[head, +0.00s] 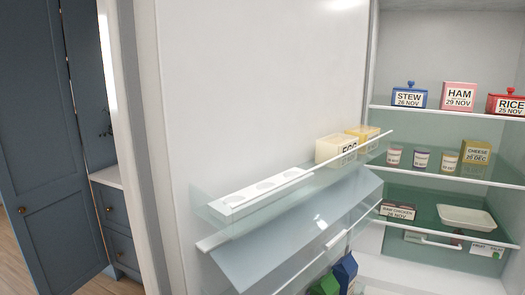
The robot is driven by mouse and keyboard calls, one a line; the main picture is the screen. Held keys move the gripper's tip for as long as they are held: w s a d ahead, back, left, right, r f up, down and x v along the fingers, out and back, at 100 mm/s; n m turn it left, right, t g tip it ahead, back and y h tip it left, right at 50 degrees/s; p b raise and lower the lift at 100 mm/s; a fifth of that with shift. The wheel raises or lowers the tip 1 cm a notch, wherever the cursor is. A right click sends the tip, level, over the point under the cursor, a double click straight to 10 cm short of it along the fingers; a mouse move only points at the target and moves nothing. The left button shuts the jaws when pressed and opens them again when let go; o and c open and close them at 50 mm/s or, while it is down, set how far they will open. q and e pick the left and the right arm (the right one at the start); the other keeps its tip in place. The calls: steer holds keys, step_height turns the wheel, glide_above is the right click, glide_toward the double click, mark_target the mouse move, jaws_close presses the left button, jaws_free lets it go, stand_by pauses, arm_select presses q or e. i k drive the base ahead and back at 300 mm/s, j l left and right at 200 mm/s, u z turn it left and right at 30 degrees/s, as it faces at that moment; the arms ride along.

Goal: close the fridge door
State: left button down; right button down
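The fridge door (265,80) stands open, its white inner face filling the middle of the head view. Glass door shelves run along it, with a white egg holder (262,190) and cream and yellow boxes (338,148) on the upper one. The fridge interior (440,50) is open to view at the right. The door's outer face and handle are not visible. Neither of my grippers is in view.
Fridge shelves hold a STEW box (410,97), a HAM box (459,97), a RICE box (508,105), small cups, a CHEESE box (475,155) and a white tray (466,219). Blue and green cartons (344,272) stand low in the door. Blue cabinets (45,150) stand left.

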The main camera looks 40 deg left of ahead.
mark_target(219, 109)
steer(key=j+z, duration=0.1)
steer(key=j, duration=0.45)
steer(key=k+j+z, duration=0.1)
steer(key=j, duration=0.4)
steer(key=k+j+z, duration=0.1)
steer(key=j, duration=0.45)
steer(key=k+j+z, duration=0.1)
steer(key=j, duration=1.15)
steer(key=i+z, duration=0.05)
